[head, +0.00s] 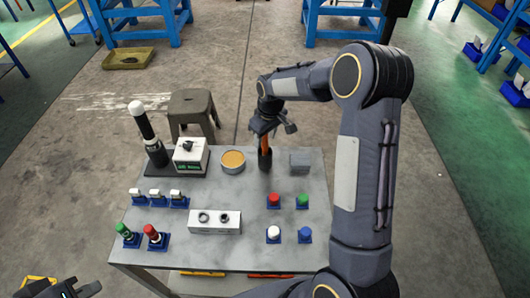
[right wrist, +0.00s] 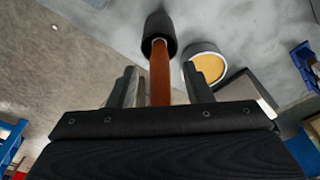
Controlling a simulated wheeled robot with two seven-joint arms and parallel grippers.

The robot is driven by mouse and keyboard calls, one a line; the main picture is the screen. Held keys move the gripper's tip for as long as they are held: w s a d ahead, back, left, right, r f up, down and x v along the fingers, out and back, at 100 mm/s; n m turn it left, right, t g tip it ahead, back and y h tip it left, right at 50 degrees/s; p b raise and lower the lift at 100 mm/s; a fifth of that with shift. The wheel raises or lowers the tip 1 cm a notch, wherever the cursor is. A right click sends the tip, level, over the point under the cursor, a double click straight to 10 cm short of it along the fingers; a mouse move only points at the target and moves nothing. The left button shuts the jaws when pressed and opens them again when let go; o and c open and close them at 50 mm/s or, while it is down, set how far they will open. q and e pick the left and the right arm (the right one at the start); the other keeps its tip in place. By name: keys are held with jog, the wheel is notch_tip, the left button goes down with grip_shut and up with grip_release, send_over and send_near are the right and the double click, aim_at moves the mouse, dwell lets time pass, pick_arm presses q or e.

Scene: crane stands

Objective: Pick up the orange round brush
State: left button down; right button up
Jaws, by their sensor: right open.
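The orange round brush (head: 265,144) stands upright at the back of the grey table, its lower end in or at a black cylinder (head: 265,160). In the right wrist view its orange handle (right wrist: 160,72) runs between the two fingers, with the black cylinder (right wrist: 159,32) beyond the tips. My right gripper (head: 271,128) is open around the handle; it also shows in the right wrist view (right wrist: 160,84). The upper end of the brush is hidden by the gripper. My left gripper (head: 72,290) is at the bottom left, off the table and partly cut off.
A round tin with a yellow-orange top (head: 233,160) stands left of the brush, a grey block (head: 300,162) right of it. A white device (head: 191,157) and a black-and-white upright tool (head: 150,134) stand further left. Several small parts on blue bases fill the front.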

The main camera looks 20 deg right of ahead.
jog(key=shift+w+f, duration=0.1)
jog(key=shift+f, duration=0.3)
pick_arm(q)
jog(key=shift+f, duration=0.2)
pick_arm(e)
jog(key=shift+r, duration=0.1)
grip_shut()
